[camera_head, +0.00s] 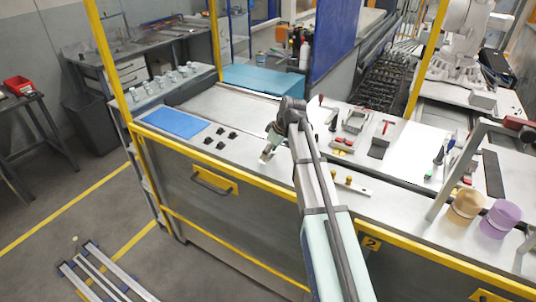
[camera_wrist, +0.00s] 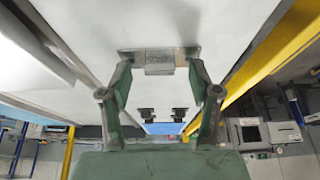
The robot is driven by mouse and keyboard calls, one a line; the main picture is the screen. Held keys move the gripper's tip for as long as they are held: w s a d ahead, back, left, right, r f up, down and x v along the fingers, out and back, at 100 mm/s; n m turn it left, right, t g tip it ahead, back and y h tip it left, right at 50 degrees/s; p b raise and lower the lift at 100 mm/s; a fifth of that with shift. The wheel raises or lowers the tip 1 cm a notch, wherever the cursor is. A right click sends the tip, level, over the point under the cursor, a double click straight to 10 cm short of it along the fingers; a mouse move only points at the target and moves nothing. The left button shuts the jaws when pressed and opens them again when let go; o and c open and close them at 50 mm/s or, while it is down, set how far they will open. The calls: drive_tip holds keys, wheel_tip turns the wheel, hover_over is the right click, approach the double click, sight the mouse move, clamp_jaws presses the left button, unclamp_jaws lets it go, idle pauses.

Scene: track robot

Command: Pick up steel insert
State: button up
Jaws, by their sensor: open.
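The steel insert (camera_wrist: 160,66) is a grey metal block on a wider flat plate, lying on the pale bench top. In the wrist view it shows in front of my gripper (camera_wrist: 160,84), between the lines of the two green fingers. The fingers are spread apart, with a gap on each side of the block. The fingertips look close to the plate's ends; I cannot tell whether they touch. In the head view my gripper (camera_head: 271,144) points down at the bench near its front edge, and a small metal piece, apparently the insert (camera_head: 265,157), shows just below it.
Several small black pieces (camera_head: 220,139) and a blue mat (camera_head: 174,123) lie to the left on the bench. A yellow-edged front rail runs below. Clamps and tools (camera_head: 355,122) stand to the right, with tan (camera_head: 466,205) and purple (camera_head: 501,218) cylinders farther right.

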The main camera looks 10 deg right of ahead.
drive_tip(key=shift+f, duration=0.1)
clamp_jaws()
idle(0.4)
